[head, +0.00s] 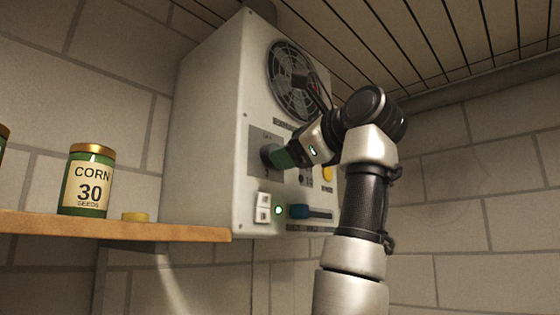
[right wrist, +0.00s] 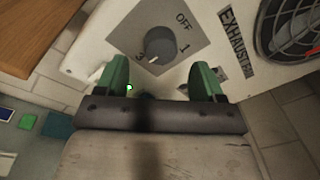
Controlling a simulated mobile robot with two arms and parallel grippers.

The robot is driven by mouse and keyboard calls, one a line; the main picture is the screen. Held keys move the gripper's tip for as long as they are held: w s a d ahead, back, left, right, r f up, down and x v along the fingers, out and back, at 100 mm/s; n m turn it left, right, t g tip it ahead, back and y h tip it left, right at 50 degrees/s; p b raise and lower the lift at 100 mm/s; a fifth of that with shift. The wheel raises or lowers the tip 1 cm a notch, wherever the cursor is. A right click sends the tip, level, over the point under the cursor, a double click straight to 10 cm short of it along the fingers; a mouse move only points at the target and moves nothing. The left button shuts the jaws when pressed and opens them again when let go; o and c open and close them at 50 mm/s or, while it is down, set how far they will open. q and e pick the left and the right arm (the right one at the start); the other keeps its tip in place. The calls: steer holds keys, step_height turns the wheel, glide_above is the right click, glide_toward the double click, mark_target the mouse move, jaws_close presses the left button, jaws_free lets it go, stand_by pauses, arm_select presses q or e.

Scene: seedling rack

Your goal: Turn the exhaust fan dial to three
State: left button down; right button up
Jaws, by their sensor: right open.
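The exhaust fan dial (right wrist: 160,45) is a dark grey round knob on a grey square plate. In the right wrist view OFF, 1 and 3 show around it. A small white mark on the knob points down and slightly left, near the 3. My right gripper (right wrist: 160,72) is open, with its green fingers to either side just short of the knob; no contact shows. In the head view my right gripper (head: 281,154) is at the dial plate and largely covers the knob. My left gripper is not in view.
The white fan box (head: 205,145) hangs on the block wall, with a round fan grille (head: 294,80) above the dial. Below are a white switch (head: 263,207), a green light (head: 279,211) and a blue part (head: 312,212). A wooden shelf (head: 110,229) at left holds a corn tin (head: 88,182).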

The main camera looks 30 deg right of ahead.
steer(key=b+v, duration=0.2)
steer(key=v, duration=0.4)
steer(key=shift+s+d, duration=0.2)
steer(key=shift+s, duration=0.15)
